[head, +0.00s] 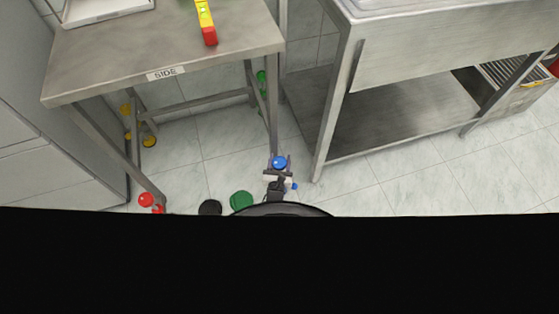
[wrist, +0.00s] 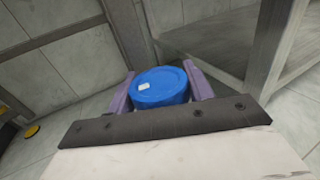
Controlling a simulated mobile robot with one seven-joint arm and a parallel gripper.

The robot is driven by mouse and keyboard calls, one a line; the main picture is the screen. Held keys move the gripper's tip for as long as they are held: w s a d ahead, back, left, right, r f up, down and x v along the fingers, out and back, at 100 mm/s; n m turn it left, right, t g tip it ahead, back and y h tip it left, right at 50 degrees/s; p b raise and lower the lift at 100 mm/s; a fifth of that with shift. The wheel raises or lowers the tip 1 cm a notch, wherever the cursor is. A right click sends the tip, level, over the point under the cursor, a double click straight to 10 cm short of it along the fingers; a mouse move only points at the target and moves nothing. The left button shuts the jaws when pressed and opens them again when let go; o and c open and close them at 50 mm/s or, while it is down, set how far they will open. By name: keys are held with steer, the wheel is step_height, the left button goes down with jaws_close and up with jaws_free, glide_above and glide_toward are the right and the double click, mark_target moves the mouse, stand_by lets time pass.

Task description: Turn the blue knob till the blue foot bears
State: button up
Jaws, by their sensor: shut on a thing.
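The blue knob (head: 279,162) sits at the lower end of the side table's front right leg in the head view. In the wrist view the blue knob (wrist: 160,87) is a round blue cap with a small white mark on its top. My gripper (wrist: 162,90) has its two purple fingers on either side of the knob, shut on it. My gripper also shows in the head view (head: 279,166). A small blue part (head: 294,186), perhaps the blue foot, shows beside my gripper near the floor. Its contact with the floor cannot be made out.
The side table (head: 160,50) carries a yellow and red level (head: 207,22) and a tray. Red (head: 146,199), yellow (head: 149,141) and green (head: 262,76) knobs are at its other legs. A steel bench (head: 400,110) stands close on the right. Open tiled floor lies between.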

steer(key=shift+w+r, duration=0.15)
stand_by(0.3)
steer(key=o, duration=1)
steer(key=shift+c, duration=0.2)
